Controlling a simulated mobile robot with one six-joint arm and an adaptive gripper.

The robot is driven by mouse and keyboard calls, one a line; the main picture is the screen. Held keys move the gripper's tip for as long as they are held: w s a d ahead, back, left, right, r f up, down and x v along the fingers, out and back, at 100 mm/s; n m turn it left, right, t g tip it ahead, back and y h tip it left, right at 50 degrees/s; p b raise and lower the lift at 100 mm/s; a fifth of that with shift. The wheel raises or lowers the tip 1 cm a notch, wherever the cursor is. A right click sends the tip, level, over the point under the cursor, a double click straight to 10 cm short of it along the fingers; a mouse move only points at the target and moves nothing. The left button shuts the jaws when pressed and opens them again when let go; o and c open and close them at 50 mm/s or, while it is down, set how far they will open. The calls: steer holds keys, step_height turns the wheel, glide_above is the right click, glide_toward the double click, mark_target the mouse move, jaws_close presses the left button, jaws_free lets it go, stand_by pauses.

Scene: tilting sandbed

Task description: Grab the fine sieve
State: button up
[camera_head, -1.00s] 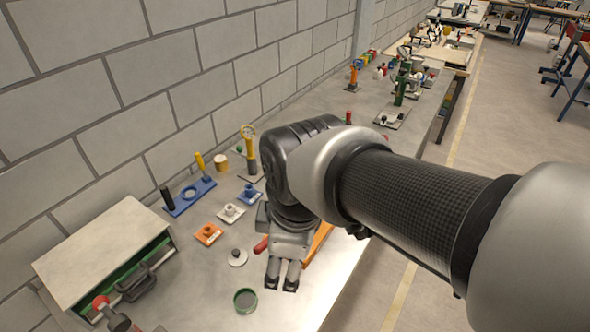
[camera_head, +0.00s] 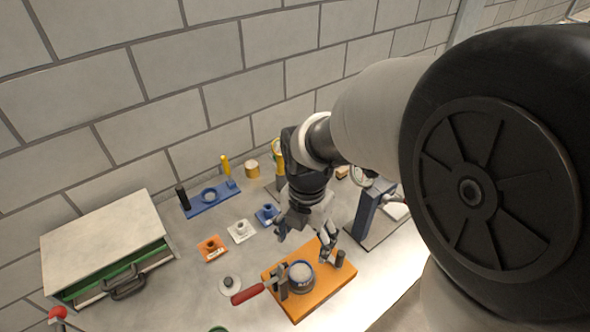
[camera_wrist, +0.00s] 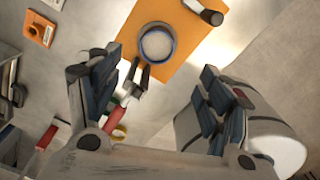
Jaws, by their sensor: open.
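A round blue-rimmed dish (camera_head: 301,273) with a pale face sits on an orange board (camera_head: 330,291), beside a red-handled clamp (camera_head: 248,294). It may be the fine sieve, but I cannot tell for certain. The same dish shows at the top middle of the wrist view (camera_wrist: 157,43), on the orange board (camera_wrist: 183,62). My gripper (camera_head: 305,243) is above the far side of the board, with its fingers spread. In the wrist view my gripper (camera_wrist: 155,95) is open with nothing between its fingers, and the dish lies beyond them. A green rim (camera_head: 218,329) is cut off at the bottom edge.
A grey cabinet (camera_head: 105,240) with a green drawer stands at the left. A blue rack (camera_head: 210,198) with upright handles is near the wall. Orange (camera_head: 211,249), white (camera_head: 241,231) and blue (camera_head: 267,215) knobbed blocks stand behind the board. A blue upright stand (camera_head: 369,212) is right of my gripper.

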steer(key=b, duration=0.2)
glide_above(303, 271)
step_height(303, 271, down, 8)
steer(key=shift+d+r, duration=0.1)
steer(key=shift+r, duration=0.05)
steer(key=f+b, duration=0.2)
steer(key=f, duration=0.3)
steer(key=shift+a+f, duration=0.1)
steer(key=shift+a, duration=0.1)
steer(key=c, duration=1.2)
steer(key=shift+o, duration=0.2)
step_height(303, 271, up, 20)
steer(key=p, duration=0.6)
